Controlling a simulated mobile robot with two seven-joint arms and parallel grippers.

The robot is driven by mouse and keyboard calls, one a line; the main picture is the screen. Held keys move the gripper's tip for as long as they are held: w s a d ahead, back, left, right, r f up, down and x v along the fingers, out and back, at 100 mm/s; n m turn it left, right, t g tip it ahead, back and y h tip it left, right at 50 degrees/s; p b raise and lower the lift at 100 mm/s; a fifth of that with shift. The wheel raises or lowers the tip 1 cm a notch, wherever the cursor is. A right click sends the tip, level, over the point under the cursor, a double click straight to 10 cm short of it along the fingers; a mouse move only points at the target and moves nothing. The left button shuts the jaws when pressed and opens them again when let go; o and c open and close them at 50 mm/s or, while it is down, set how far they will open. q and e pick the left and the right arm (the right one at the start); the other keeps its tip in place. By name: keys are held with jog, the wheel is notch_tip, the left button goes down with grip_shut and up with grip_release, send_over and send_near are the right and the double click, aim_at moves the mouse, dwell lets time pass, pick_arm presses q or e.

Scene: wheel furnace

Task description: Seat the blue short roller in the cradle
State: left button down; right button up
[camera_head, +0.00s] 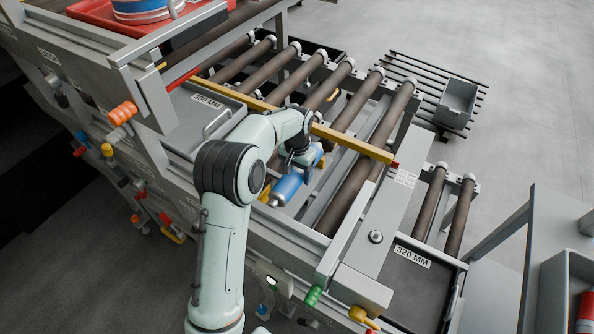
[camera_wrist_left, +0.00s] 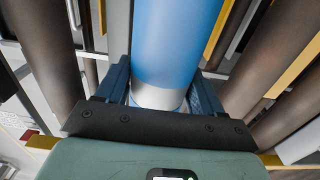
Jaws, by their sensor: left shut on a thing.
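The blue short roller (camera_head: 289,186) is a blue cylinder with pale metal ends, held over the roller bed in the head view. It fills the upper middle of the left wrist view (camera_wrist_left: 176,45). My left gripper (camera_head: 302,170) is shut on it, with one dark blue finger on each side of the roller in the wrist view (camera_wrist_left: 160,90). Yellow pieces show beside and below the roller; I cannot tell whether these belong to the cradle, or whether the roller touches anything beneath. My right gripper is not in view.
Brown rollers (camera_head: 338,113) lie across the frame around the blue roller. A long yellow bar (camera_head: 350,142) crosses above them, close to my left wrist. A tray marked 300 MM (camera_head: 198,116) is at left, one marked 320 MM (camera_head: 420,285) at lower right. A grey bin (camera_head: 457,101) stands beyond.

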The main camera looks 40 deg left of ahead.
pick_arm(q)
jog(key=shift+f, duration=0.15)
dwell(0.5)
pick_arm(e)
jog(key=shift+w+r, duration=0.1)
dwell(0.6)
pick_arm(q)
jog(key=shift+f, duration=0.35)
dwell(0.8)
jog(key=shift+f+b, duration=0.75)
jog(key=shift+f, duration=1.45)
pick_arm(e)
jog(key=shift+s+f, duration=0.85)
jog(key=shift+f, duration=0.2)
pick_arm(q)
jog(key=shift+c, duration=1.2)
grip_release()
jog(key=shift+o, duration=0.9)
